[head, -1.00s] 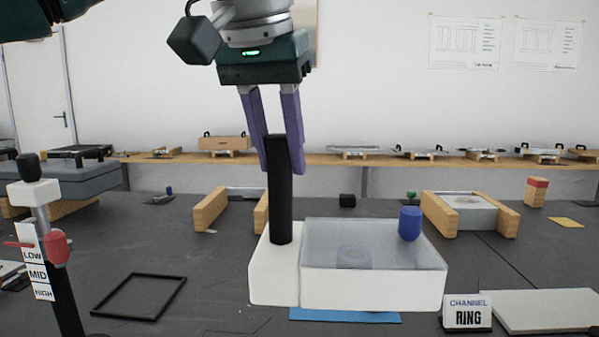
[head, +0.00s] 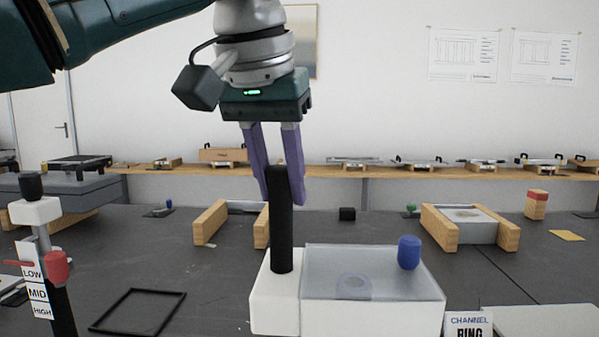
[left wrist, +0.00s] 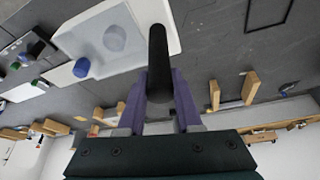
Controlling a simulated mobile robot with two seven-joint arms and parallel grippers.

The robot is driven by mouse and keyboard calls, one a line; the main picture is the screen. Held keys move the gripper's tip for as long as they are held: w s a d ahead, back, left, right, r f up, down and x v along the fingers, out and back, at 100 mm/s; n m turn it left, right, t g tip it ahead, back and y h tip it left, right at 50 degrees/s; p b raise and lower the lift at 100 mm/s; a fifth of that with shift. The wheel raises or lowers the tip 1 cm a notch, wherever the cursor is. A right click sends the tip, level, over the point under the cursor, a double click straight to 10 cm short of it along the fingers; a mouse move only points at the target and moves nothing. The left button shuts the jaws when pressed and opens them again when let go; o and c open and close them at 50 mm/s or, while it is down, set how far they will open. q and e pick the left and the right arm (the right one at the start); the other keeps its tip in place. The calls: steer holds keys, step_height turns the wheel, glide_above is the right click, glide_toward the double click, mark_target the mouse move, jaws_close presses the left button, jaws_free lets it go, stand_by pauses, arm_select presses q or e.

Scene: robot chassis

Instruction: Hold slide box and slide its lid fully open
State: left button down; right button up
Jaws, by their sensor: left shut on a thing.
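The slide box (head: 372,318) is white with a grey translucent lid (head: 385,265) lying over its top. A blue knob (head: 409,252) stands on the lid's right part, and a round shape shows dimly through the lid. A black upright post (head: 281,235) rises from the box's left end. My left gripper (head: 278,198) is shut on the post's upper part, its purple fingers either side. The left wrist view shows the post (left wrist: 158,60) between the fingers, with the box's lid (left wrist: 112,40) and blue knob (left wrist: 81,67) beyond. My right gripper is not in view.
A sign reading "CHANNEL RING" (head: 468,324) stands right of the box. Wooden-sided fixtures (head: 440,228) stand behind it on the grey table. A black frame (head: 137,312) lies at left, near a stand with LOW, MID, HIGH labels (head: 37,292).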

mark_target(282, 263)
arm_select(q)
steer(key=shift+f+b, duration=1.1)
steer(key=shift+f, duration=4)
steer(key=shift+f+b, duration=0.75)
steer(key=shift+f, duration=1.45)
steer(key=shift+f+b, duration=0.7)
steer(key=shift+f, duration=1.45)
steer(key=shift+a+f, duration=0.15)
steer(key=shift+f, duration=0.15)
